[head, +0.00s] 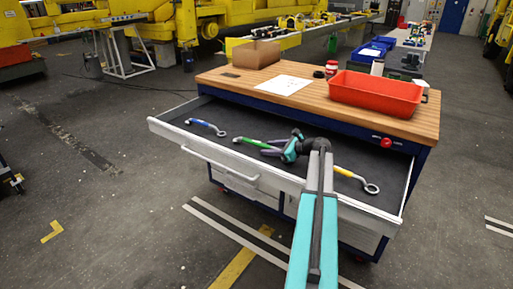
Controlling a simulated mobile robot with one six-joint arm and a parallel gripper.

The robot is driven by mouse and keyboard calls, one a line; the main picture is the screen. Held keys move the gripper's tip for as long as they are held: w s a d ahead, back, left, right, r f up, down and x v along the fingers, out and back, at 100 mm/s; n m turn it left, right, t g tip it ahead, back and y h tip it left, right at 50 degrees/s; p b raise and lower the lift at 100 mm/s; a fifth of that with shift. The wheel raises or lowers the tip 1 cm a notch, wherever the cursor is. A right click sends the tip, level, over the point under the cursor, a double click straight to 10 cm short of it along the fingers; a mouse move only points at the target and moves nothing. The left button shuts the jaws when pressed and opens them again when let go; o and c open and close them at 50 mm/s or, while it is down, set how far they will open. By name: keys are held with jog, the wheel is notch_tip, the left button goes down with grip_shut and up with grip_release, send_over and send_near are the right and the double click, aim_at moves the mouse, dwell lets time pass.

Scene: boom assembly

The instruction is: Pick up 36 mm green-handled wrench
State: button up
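The green-handled wrench (252,142) lies in the open drawer, between a blue-handled and a yellow-handled wrench. Its left end shows; its right end runs toward my gripper and is partly hidden there. My gripper (280,144) is over the drawer at the right end of this wrench. Its fingers look spread apart, one to the left and one toward the back. I see nothing clearly held between them. Whether a finger touches the wrench cannot be told. The 36 mm size cannot be read.
The blue-handled wrench (205,126) lies left, the yellow-handled wrench (356,179) right, partly behind my arm. The drawer (172,133) has raised white edges. The wooden worktop (222,84) above carries a red bin (375,95), a cardboard box (256,54) and paper (285,85).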

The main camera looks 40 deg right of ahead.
dwell(0.4)
grip_shut()
jog(key=shift+r, duration=0.2)
jog(key=shift+r+b, duration=0.35)
jog(key=shift+r, duration=4.5)
